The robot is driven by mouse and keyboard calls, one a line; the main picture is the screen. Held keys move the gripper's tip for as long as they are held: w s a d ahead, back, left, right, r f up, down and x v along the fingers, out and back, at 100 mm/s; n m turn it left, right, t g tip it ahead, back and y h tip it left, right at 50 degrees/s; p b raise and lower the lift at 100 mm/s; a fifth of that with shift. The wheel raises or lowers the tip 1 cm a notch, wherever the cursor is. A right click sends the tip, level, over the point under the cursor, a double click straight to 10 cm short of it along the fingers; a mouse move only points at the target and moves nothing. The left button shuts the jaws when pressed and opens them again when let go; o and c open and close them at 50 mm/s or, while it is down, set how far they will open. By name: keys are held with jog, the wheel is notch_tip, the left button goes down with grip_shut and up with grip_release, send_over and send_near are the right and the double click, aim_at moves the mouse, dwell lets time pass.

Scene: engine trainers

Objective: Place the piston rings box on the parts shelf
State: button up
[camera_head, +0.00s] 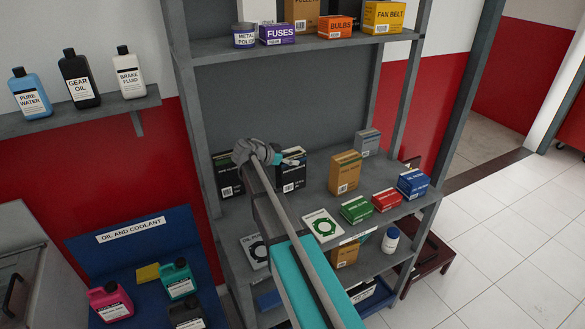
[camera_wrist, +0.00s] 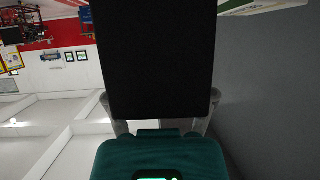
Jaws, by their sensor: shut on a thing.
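My gripper (camera_head: 292,157) is at the middle level of the grey parts shelf (camera_head: 318,188), shut on a black box (camera_head: 294,173) with a pale label. I take this as the piston rings box, but its lettering is too small to read. In the wrist view the black box (camera_wrist: 158,60) fills the middle, between the fingertips of my gripper (camera_wrist: 160,127). The box looks upright, close above or on the board; I cannot tell whether it touches. My arm hides part of the board in front.
A similar black box (camera_head: 228,177) stands left of my gripper. An orange-brown box (camera_head: 345,173) and a grey box (camera_head: 367,142) stand to the right. White (camera_head: 322,226), green (camera_head: 356,209), red (camera_head: 386,200) and blue (camera_head: 413,184) boxes line the front edge. An upper board (camera_head: 300,46) hangs above.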

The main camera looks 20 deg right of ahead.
jog(key=shift+w+d+f+b, duration=0.15)
jog(key=shift+f+b, duration=0.85)
jog(key=shift+b, duration=0.05)
jog(key=shift+w+d+f+b, duration=0.1)
jog(key=shift+w+f+b, duration=0.05)
jog(key=shift+f+b, duration=0.85)
jog(key=o, duration=1.2)
jog(key=shift+f, duration=0.1)
jog(key=shift+o, duration=0.2)
jog(key=shift+r, duration=0.25)
jog(key=p+v, duration=0.3)
jog(key=v, duration=0.4)
jog(key=shift+a, duration=0.25)
